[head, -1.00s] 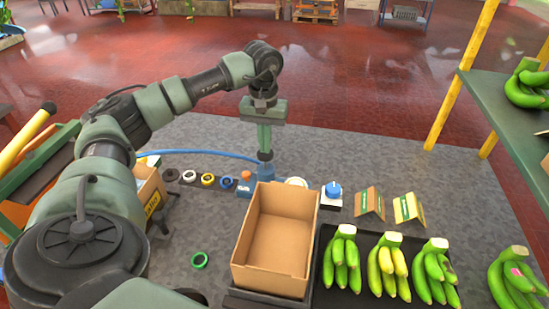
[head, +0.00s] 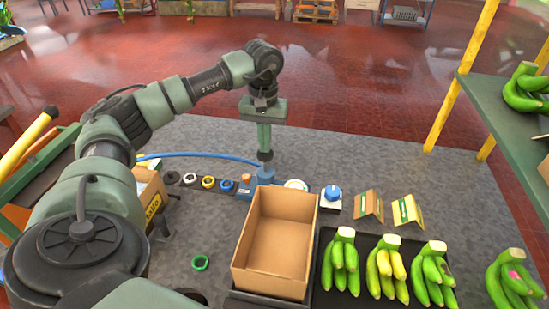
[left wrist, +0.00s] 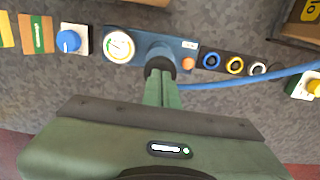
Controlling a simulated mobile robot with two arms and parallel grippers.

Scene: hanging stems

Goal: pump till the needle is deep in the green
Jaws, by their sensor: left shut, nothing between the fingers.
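The pump (head: 265,174) is a blue unit with a dark round top, standing behind the cardboard box. My left gripper (head: 265,153) points straight down over it, fingers shut and empty, with the tips at the dark top. In the left wrist view the gripper (left wrist: 160,72) covers part of that dark top; contact looks likely but is hard to confirm. The round white gauge (left wrist: 118,47) sits beside the pump on the blue base (left wrist: 150,45). Its face shows some green, but the needle is too small to read surely. The gauge (head: 296,184) is partly hidden by the box in the head view. My right gripper is out of view.
An orange button (left wrist: 188,63) and a rail of coloured rings (head: 208,182) lie beside the pump, with a blue hose (head: 200,155) behind. A blue knob (head: 332,192), the open cardboard box (head: 240,262) and banana bunches (head: 388,270) stand right and in front.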

